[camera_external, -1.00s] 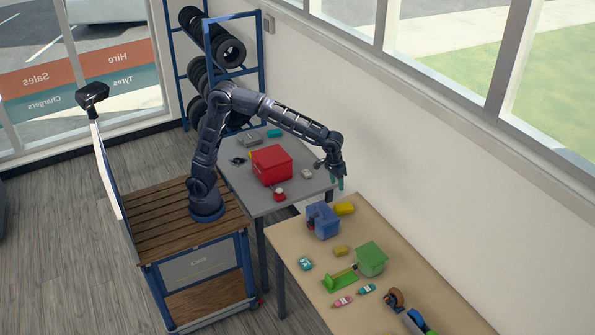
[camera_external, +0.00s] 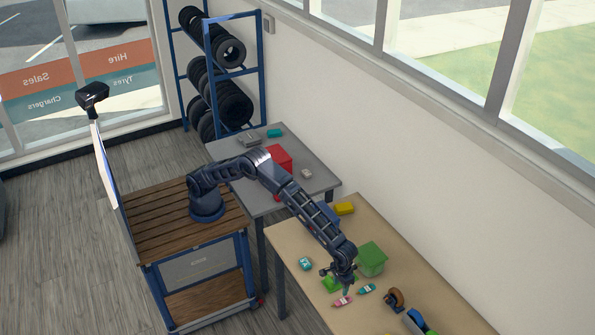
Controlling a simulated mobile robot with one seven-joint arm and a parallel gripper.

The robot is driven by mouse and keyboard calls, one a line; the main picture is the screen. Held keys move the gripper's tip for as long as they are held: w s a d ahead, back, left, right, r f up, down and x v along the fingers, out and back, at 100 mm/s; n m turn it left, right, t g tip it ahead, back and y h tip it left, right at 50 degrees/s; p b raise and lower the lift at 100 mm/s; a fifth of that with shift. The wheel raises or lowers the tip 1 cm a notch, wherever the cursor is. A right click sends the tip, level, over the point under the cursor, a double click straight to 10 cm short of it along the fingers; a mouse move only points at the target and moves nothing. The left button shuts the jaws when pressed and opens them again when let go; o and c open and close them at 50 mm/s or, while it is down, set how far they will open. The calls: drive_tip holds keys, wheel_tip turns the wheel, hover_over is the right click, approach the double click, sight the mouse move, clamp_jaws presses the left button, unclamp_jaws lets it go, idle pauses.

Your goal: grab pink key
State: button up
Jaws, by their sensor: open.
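The pink key (camera_external: 341,302) is a small pink piece with a pale marking, lying flat on the tan table near its front edge. My gripper (camera_external: 347,290) points down just above and behind the pink key, with its fingers open. They look close to the key, but I cannot tell whether they touch it. Nothing shows between the fingers.
A tape dispenser (camera_external: 394,299) is to the right. A teal block (camera_external: 305,263) lies left.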

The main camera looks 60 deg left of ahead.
sight(338, 302)
drive_tip(key=f, duration=1.1)
drive_tip(key=shift+s+f, duration=0.1)
drive_tip(key=shift+s, duration=0.1)
drive_tip(key=shift+c, duration=0.4)
drive_tip(key=c, duration=1)
